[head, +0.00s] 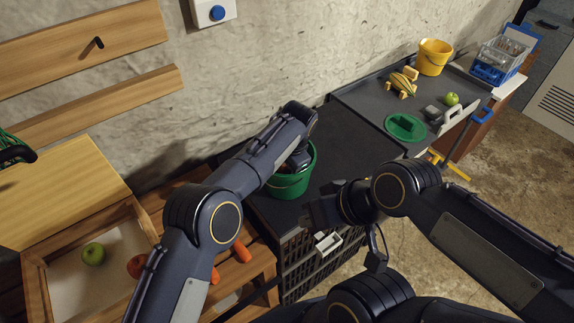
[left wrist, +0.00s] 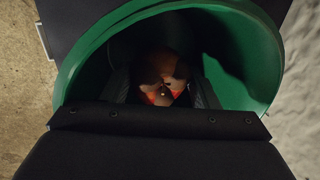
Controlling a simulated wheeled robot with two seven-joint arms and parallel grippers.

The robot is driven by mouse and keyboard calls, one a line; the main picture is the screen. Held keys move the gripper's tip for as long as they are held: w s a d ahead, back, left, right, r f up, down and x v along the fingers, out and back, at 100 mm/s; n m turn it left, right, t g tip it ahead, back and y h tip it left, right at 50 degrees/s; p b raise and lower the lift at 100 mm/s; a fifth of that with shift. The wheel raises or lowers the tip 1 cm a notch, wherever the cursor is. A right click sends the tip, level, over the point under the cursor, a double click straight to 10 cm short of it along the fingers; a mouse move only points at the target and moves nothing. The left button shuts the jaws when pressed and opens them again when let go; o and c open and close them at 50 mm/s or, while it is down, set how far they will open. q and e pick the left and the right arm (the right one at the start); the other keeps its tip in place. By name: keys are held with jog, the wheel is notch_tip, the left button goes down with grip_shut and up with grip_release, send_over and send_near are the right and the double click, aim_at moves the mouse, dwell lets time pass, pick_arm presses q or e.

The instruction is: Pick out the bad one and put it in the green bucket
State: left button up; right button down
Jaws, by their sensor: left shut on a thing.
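The green bucket (head: 290,187) stands on the black counter by the wall. My left gripper (head: 298,160) reaches down into its mouth. In the left wrist view the bucket's green wall (left wrist: 245,60) surrounds my left gripper (left wrist: 162,92). The gripper is shut on a dark brown and reddish apple-like fruit (left wrist: 162,72), partly shaded. Most of this fruit is hidden in the head view. My right gripper (head: 318,212) is to the right of the bucket, over the counter's front edge. Its fingers are too dark to read.
A green apple (head: 93,254) and a red apple (head: 137,266) lie in a wooden tray (head: 37,284) at lower left. Carrots (head: 241,251) lie on a wooden shelf.

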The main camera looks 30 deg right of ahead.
pick_arm(q)
jog(key=o, duration=0.7)
jog(key=shift+o, duration=0.2)
